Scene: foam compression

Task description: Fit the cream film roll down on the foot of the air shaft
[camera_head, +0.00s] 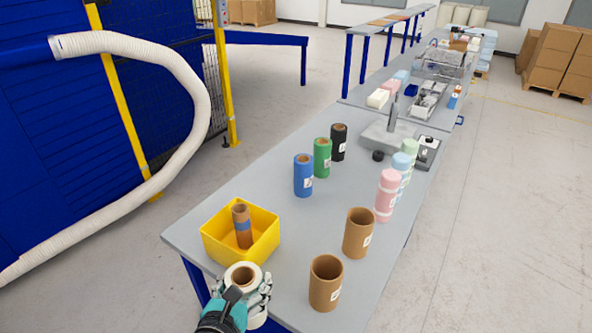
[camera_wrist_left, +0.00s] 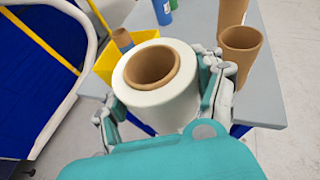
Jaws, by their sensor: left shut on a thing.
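The cream film roll (camera_head: 252,268) is upright near the table's front left corner, with its brown core facing up. My left gripper (camera_head: 243,287) is shut around its sides. In the left wrist view the film roll (camera_wrist_left: 165,104) sits between the two fingers, its core hole open and empty. A grey upright post on a flat grey base, which looks like the air shaft (camera_head: 394,112) and its foot (camera_head: 379,133), stands far along the table, well away from the gripper. My right gripper is not in view.
A yellow bin (camera_head: 212,246) holding a brown core (camera_head: 241,219) is just beyond the gripper. Blue (camera_head: 303,178), green (camera_head: 322,158) and black (camera_head: 339,143) rolls stand left of centre. Brown tubes (camera_head: 326,285) and pastel rolls (camera_head: 386,195) line the right edge. The middle strip is clear.

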